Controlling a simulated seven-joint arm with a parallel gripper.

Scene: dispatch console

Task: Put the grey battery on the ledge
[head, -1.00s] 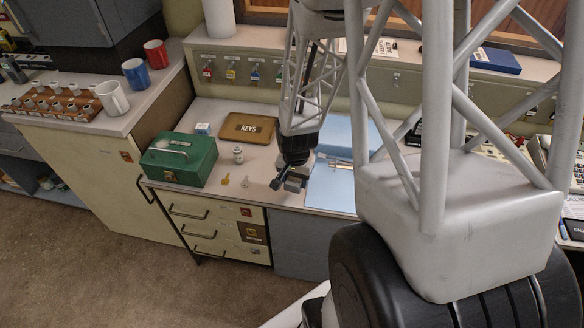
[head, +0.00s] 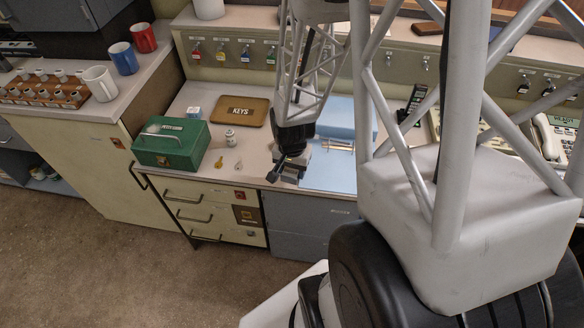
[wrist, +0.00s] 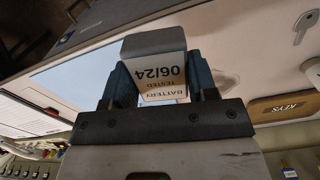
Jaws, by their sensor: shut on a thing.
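The grey battery (wrist: 153,47) is between the two fingers of my gripper (wrist: 161,78) in the wrist view. Its white label reads "BATTERY TESTED 06/24" and appears upside down there. My gripper (head: 284,171) is shut on it. In the head view the gripper hangs near the desk's front edge, left of the blue mat; the battery is small and partly hidden among the fingers there. The ledge (head: 250,36) appears to be the raised shelf running along the back of the desk, above the key hooks. My arm hides part of it.
A green cash box (head: 172,143), a brown KEYS tray (head: 241,111), a small jar (head: 229,136) and loose keys lie left of the gripper. A blue mat (head: 335,172) is to its right. A white roll (head: 209,8) stands on the shelf; bare shelf shows right of it.

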